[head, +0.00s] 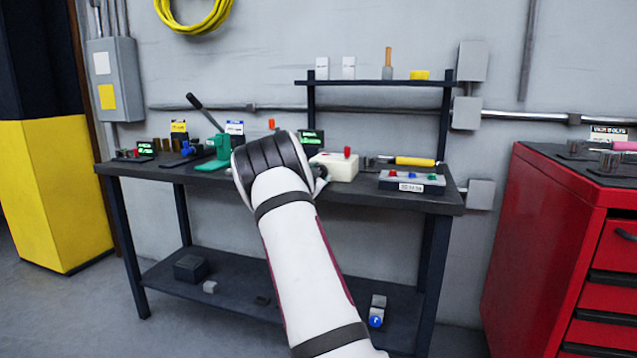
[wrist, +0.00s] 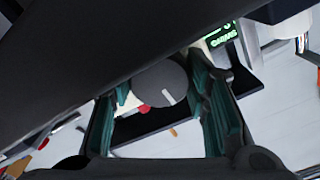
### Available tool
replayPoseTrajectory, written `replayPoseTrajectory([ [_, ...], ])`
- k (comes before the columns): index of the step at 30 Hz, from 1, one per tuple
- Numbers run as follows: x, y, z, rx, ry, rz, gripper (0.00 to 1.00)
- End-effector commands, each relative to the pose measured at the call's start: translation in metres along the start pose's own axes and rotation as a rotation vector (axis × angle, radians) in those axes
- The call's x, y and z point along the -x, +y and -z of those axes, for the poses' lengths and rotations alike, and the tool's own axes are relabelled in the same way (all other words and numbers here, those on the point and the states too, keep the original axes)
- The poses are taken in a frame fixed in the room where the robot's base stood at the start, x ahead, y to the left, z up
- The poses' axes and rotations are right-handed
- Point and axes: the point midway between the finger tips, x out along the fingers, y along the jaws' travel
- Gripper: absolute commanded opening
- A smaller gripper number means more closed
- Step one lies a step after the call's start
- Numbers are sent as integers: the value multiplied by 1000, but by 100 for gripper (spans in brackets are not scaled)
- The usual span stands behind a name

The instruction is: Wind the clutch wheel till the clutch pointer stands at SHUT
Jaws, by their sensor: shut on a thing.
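My gripper (wrist: 161,80) shows in the wrist view, with its teal-padded fingers on either side of a round grey wheel with a white line on its face, which looks like the clutch wheel (wrist: 152,87). The fingers are shut on it. A dark plate lies around and below the wheel. In the head view my arm hides the gripper and the wheel, over the middle of the workbench (head: 250,186). A small green-lit display (head: 312,137) stands just behind; its text is too small to read. I cannot make out the clutch pointer or a SHUT mark.
A green device with a black lever (head: 219,148) stands left of my arm. A cream box with a red part (head: 335,166) and a grey panel with coloured knobs (head: 411,181) stand to the right. A shelf (head: 380,83) rises behind. A red tool cabinet (head: 545,235) is far right.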

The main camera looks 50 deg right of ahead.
Motion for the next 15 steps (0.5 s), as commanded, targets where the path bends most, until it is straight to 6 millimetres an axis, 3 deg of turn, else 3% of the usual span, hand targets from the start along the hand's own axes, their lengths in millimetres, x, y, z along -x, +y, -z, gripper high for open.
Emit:
replayPoseTrajectory([
  [14, 0, 1, 0, -80, -1, -2, 14],
  [15, 0, 1, 0, -80, -1, -2, 44],
])
